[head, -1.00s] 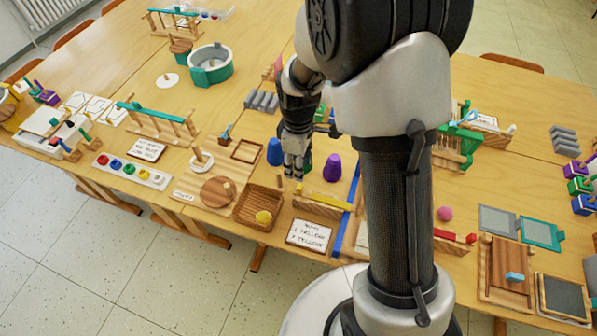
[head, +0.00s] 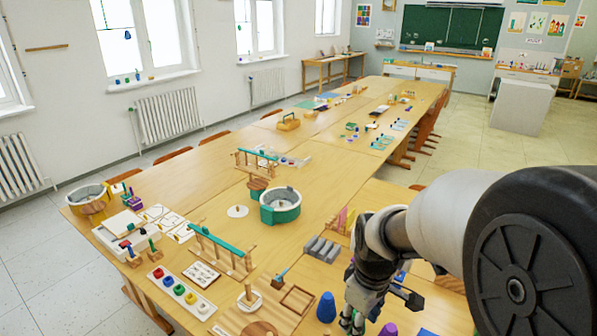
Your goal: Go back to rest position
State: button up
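My gripper (head: 354,318) hangs at the lower middle of the head view, pointing down over the near part of the long wooden table (head: 338,170). Its fingertips are cut by the bottom edge of the picture, so I cannot tell whether it is open or shut. A blue cone-like piece (head: 326,307) stands on the table just left of it. The top of a purple piece (head: 388,329) shows to its right. My arm fills the lower right and hides the table behind it.
A teal-and-grey round tub (head: 280,207), a teal-topped wooden rack (head: 222,250) and a white strip with coloured pieces (head: 183,292) stand left of my arm. A grey stepped block (head: 322,249) is close behind the gripper. Open floor (head: 508,152) lies at the right.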

jog(key=s+r+m+t, duration=0.1)
jog(key=s+r+m, duration=0.3)
jog(key=s, duration=0.5)
jog(key=s+r+m+t, duration=0.2)
jog(key=s+r+m, duration=0.2)
jog(key=s+r, duration=0.5)
jog(key=shift+s+d+m, duration=0.2)
jog(key=shift+d+m, duration=0.1)
jog(key=shift+d, duration=0.1)
